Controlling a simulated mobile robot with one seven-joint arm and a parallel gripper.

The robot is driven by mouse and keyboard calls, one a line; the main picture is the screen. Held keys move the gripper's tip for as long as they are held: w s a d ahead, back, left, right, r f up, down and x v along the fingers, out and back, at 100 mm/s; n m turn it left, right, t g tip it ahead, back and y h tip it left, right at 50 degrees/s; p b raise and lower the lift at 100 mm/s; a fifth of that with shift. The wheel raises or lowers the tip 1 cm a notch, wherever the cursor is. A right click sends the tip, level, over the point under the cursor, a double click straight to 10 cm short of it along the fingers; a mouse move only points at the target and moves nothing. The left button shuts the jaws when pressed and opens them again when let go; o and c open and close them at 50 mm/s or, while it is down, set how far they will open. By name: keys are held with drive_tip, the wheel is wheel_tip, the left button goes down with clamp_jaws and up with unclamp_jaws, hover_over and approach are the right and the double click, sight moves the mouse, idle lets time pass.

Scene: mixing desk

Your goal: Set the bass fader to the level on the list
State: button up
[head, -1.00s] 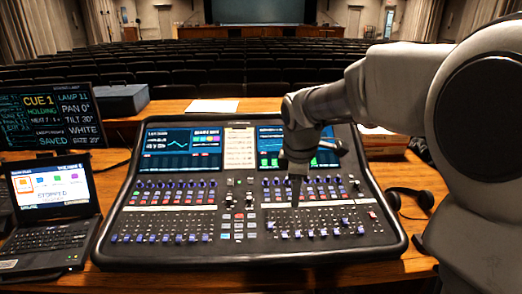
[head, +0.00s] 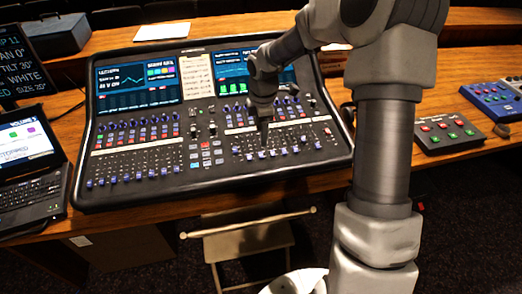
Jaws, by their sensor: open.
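The mixing desk (head: 130,192) lies on the wooden table, with two screens at its back. Small fader caps form a row along the left bank (head: 126,178) and another along the right bank (head: 284,151). A cream sheet with lines of text (head: 197,78) sits between the screens; its writing is too small to read. I cannot tell which fader is the bass one. My gripper (head: 264,141) is open and points down over the left part of the right bank, close to the fader caps. Its fingers are dark and small, and whether they touch a cap is unclear.
A laptop (head: 28,170) and a dark text monitor (head: 22,62) stand at the left. A grey button box (head: 447,130) and a blue pedal unit (head: 492,101) lie at the right. A folding stool (head: 250,240) stands below the table's front edge.

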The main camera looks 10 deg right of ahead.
sight(261, 154)
drive_tip(key=f, duration=0.6)
drive_tip(key=w+f, duration=0.1)
drive_tip(key=f, duration=0.2)
drive_tip(key=shift+f, duration=0.2)
clamp_jaws()
idle(1.0)
